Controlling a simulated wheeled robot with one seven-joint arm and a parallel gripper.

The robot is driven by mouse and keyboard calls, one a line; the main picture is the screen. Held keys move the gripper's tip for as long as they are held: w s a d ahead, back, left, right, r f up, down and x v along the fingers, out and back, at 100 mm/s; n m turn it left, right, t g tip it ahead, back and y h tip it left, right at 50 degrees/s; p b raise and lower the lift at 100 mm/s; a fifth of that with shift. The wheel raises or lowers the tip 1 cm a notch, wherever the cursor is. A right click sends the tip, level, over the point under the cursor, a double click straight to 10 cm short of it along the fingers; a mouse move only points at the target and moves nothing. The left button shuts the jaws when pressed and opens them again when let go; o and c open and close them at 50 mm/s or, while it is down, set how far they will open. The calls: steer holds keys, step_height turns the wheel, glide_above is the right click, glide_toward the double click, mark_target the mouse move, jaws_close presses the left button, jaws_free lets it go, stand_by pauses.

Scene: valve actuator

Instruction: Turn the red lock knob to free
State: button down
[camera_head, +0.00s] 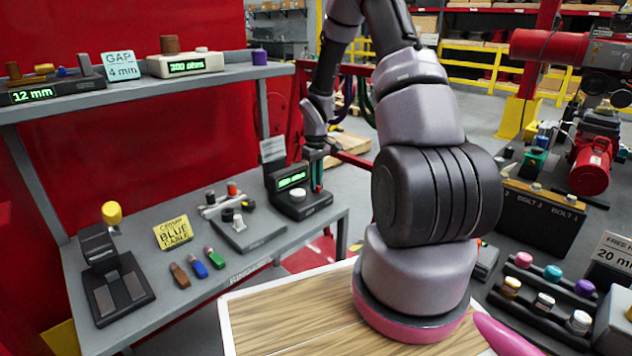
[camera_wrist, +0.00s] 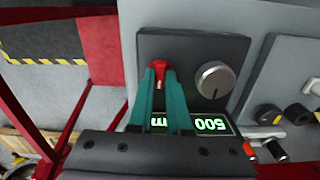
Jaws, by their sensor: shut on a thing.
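The red lock knob (camera_wrist: 159,66) is on the top of a dark instrument box (camera_wrist: 190,45) in the wrist view. My gripper (camera_wrist: 161,84) has its two teal fingers closed around the knob from either side, so only its top edge and a strip between the fingers show. A silver round knob (camera_wrist: 214,79) with a dark pointer line is on the same box to the right.
The box stands at the right end of a grey bench (camera_head: 290,258). A switch panel (camera_head: 248,236), a yellow note (camera_head: 173,232) and several coloured pieces lie to its left. A shelf (camera_head: 130,88) runs above the bench.

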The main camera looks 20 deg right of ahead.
stand_by(0.3)
steer(key=c, duration=0.9)
jaws_free()
steer(key=shift+o, duration=0.2)
step_height(320, 180, up, 11)
steer(key=shift+f, duration=0.1)
steer(key=s+a+r+m+t, duration=0.2)
steer(key=s+r, duration=0.4)
steer(key=r, duration=0.4)
steer(key=s+a+r+m+t, duration=0.1)
steer(key=s+a+r+m, duration=0.3)
steer(key=r, duration=0.6)
steer(key=s+a+r+m+t+y, duration=0.1)
steer(key=s+r, duration=0.3)
steer(key=s, duration=0.4)
steer(key=s+a+r+m+t+y, duration=0.1)
steer(key=s+r+t, duration=0.2)
steer(key=s, duration=0.5)
steer(key=shift+s+a+r, duration=0.2)
steer(key=shift+a+r, duration=0.1)
steer(key=shift+r, duration=0.15)
